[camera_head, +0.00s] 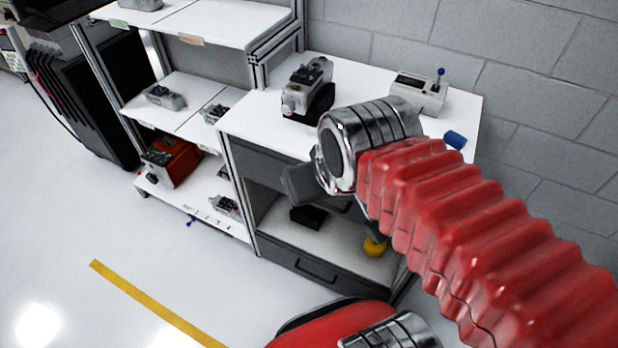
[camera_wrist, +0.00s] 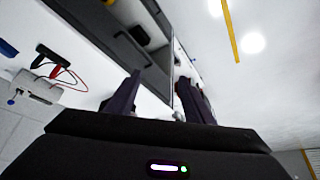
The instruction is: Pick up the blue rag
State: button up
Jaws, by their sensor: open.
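A small blue item (camera_head: 455,140), the only thing here that could be the blue rag, lies on the right part of the white worktop (camera_head: 375,75). It looks like a short rolled bundle, and my arm passes close in front of it.
A grey box with a blue-knobbed lever (camera_head: 418,95) stands behind the blue item. A grey and black device (camera_head: 308,92) stands on the worktop's left. Below are an open compartment with a yellow ball (camera_head: 374,247) and a drawer (camera_head: 315,268).

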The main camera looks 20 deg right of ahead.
jog(key=shift+o, duration=0.7)
jog(key=w+d+f+m+g, duration=0.1)
jog(key=w+d+f+m, duration=0.1)
jog(key=d, duration=1.3)
jog(key=w+d+f+m+g, duration=0.1)
jog(key=d+f, duration=0.1)
jog(key=d, duration=1.3)
jog(key=w+d+f+m+g, duration=0.1)
jog(key=w+d+f+m, duration=0.1)
jog(key=d, duration=1.2)
jog(key=w+d+r+n+t+y, duration=0.1)
jog(key=w+d+r+n, duration=0.1)
jog(key=d+r+n, duration=0.2)
jog(key=shift+w+d+n+t, duration=0.3)
jog(key=shift+d+n, duration=1.55)
jog(key=shift+n, duration=0.55)
